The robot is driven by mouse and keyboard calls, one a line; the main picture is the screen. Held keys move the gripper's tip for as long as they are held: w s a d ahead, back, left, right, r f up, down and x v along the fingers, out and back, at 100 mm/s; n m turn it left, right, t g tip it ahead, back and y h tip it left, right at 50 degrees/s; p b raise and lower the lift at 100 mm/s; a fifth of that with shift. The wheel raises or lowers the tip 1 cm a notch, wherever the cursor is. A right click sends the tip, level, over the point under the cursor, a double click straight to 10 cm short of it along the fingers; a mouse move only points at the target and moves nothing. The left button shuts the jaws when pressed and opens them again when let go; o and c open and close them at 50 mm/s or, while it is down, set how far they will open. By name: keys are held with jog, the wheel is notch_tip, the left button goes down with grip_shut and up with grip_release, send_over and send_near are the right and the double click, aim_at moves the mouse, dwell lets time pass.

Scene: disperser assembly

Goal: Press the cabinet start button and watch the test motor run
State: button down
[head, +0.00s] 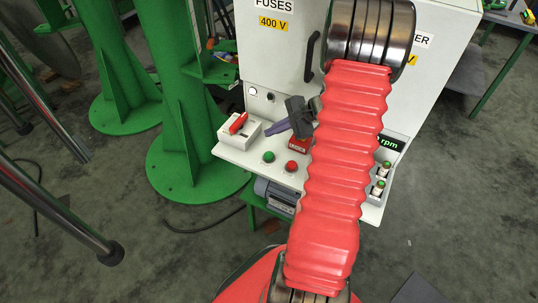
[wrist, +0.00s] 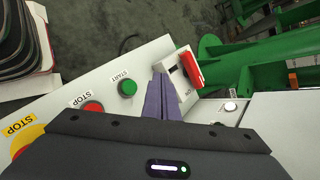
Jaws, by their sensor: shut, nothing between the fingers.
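The white cabinet (head: 275,62) has a ledge carrying the green start button (head: 268,156), with a red stop button (head: 291,166) beside it. In the wrist view the green button (wrist: 127,88) is labelled START and the red one (wrist: 92,109) STOP. My gripper (head: 268,131) has its purple fingers closed together and empty, above the ledge between the start button and a red-handled switch. In the wrist view the fingertips (wrist: 159,76) lie right of the start button and look apart from it. A display (head: 386,142) shows "rpm", its left part hidden by my arm. A grey motor (head: 275,195) is partly visible under the ledge.
The red-handled switch (head: 238,123) sits at the ledge's left end, close to my fingers. A yellow-and-red STOP button (wrist: 24,140) is at the wrist view's left edge. Green columns (head: 180,100) stand left of the cabinet. Small fuse-like parts (head: 380,180) sit at the ledge's right.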

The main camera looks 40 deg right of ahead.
aim_at(273, 155)
jog(key=shift+f, duration=4.3)
jog(key=shift+f, duration=1.2)
dwell(0.5)
jog(key=shift+r, duration=1.3)
jog(key=shift+r, duration=2.5)
